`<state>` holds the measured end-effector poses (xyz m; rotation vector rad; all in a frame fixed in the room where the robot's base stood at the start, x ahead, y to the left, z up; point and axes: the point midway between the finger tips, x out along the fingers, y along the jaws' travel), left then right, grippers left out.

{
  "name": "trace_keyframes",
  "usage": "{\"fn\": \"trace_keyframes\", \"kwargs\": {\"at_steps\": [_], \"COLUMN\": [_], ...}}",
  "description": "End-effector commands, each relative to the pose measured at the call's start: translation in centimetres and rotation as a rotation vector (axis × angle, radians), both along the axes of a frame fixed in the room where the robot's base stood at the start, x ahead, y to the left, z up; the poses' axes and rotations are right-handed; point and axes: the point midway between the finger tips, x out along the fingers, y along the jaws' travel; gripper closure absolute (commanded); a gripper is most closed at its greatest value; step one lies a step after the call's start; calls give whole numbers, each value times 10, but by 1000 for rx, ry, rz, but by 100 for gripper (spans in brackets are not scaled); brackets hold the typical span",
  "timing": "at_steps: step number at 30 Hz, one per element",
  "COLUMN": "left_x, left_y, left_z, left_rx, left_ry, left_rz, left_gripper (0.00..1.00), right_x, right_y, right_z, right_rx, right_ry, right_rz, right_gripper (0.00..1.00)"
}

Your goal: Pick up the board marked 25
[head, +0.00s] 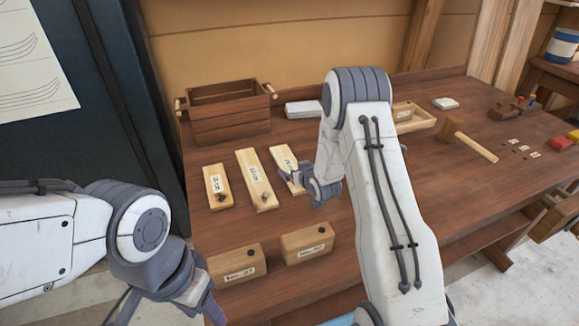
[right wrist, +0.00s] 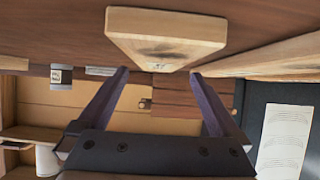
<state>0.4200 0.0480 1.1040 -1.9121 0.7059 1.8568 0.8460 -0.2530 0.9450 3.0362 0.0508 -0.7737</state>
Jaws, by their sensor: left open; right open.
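Three pale wooden boards with white labels lie side by side on the bench: a left board (head: 211,199), a middle board (head: 252,165) and a right board (head: 279,155). The label writing is too small to read, so I cannot tell which is marked 25. My right gripper (head: 292,180) is at the right board and partly hides it. In the right wrist view, the open fingers of my right gripper (right wrist: 158,75) point towards the near end of a board (right wrist: 165,28), with nothing held between them. My left gripper (head: 207,306) is open, low at the left, partly cut off by the frame.
Two labelled wooden blocks (head: 232,257) (head: 305,236) stand in front of the boards. A brown wooden toolbox (head: 231,124) stands behind them. A mallet (head: 467,138), a shallow wooden tray (head: 424,122) and small parts lie to the right. The right arm hides the middle of the bench.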

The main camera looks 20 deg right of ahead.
Motion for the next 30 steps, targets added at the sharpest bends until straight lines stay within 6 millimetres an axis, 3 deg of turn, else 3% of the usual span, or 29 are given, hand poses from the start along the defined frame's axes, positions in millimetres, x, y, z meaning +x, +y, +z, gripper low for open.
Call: {"fn": "trace_keyframes", "kwargs": {"at_steps": [3, 8, 17, 18, 21, 24, 30], "left_x": [0, 0, 0, 0, 0, 0, 0], "left_y": [0, 0, 0, 0, 0, 0, 0], "left_z": [14, 17, 17, 17, 17, 17, 17], "left_rx": [0, 0, 0, 0, 0, 0, 0], "left_ry": [0, 0, 0, 0, 0, 0, 0], "left_rz": [0, 0, 0, 0, 0, 0, 0], "left_gripper": [50, 50, 50, 50, 50, 50, 50], "right_x": [15, 32, 37, 36, 36, 37, 37], "right_y": [-1, 0, 0, 0, 0, 0, 0], "right_z": [-6, -17, -20, -20, -20, -19, -19], "right_rx": [0, 0, 0, 0, 0, 0, 0], "right_ry": [2, 1, 1, 1, 1, -1, -1], "right_rz": [1, 1, 1, 1, 1, 1, 1], "right_gripper": [0, 0, 0, 8, 46, 77, 78]}}
